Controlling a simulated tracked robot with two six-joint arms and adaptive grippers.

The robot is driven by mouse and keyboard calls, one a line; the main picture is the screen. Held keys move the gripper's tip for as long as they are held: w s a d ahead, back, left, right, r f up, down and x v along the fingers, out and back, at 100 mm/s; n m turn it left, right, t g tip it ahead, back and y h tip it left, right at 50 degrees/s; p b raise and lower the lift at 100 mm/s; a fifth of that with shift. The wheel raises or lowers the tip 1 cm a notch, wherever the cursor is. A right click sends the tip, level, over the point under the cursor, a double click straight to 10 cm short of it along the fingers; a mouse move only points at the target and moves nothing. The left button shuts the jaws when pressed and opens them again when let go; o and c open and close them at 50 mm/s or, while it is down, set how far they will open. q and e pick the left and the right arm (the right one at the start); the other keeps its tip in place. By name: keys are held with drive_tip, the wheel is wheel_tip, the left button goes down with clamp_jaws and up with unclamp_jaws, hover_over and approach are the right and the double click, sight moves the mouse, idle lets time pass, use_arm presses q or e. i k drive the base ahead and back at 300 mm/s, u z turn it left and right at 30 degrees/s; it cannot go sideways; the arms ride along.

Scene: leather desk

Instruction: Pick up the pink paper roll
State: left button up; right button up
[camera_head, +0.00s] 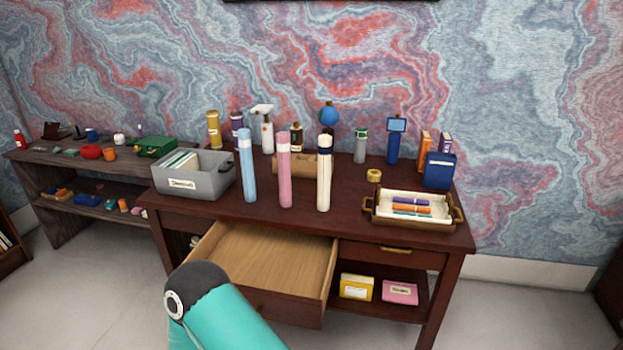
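The pink paper roll (284,172) stands upright near the front edge of the dark wooden desk (350,222). It is a tall thin cylinder with a pale band near its top. A light blue roll (247,168) stands to its left and a cream roll (324,176) with a dark band stands to its right, both upright. A teal and black part of my own arm shows at the bottom, in front of the open drawer. Neither gripper shows in this view.
An open, empty drawer (262,252) juts out below the rolls. A grey bin (197,182) with papers stands left, a tray (380,219) with several small rolls right. Bottles and a wooden holder (291,163) stand behind. A side shelf (60,168) is far left.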

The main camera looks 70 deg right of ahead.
sight(283, 138)
drive_tip(key=z, duration=0.1)
drive_tip(key=k, duration=1.05)
drive_tip(key=z, duration=0.95)
drive_tip(key=i, duration=0.85)
drive_tip(key=z, duration=0.05)
